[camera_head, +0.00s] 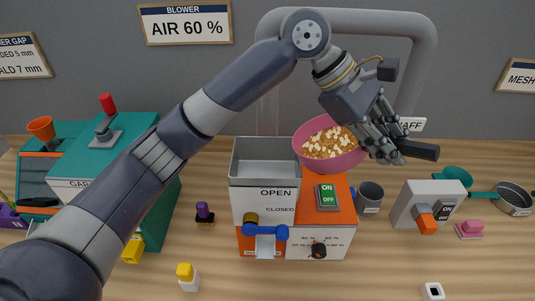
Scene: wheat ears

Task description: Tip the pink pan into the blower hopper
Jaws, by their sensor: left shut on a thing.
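The pink pan (330,165) is held in the air to the right of the blower hopper and above the blower's right part. It is filled with tan grain and pale bits and looks tilted slightly toward the camera. My left gripper (394,147) is shut on the pan's dark handle (419,150) at the right. The blower hopper (265,178) is a grey square funnel, open at the top, and looks empty. It stands on the orange and white blower (322,215), which has a green ON/OFF switch. My right gripper is not in view.
A grey cup (370,196) stands right of the blower. A grey switch box (425,205) with an orange knob and a sieve (514,198) are further right. A teal machine (105,160) stands left, partly behind my left arm. A grey pipe (425,60) arches behind.

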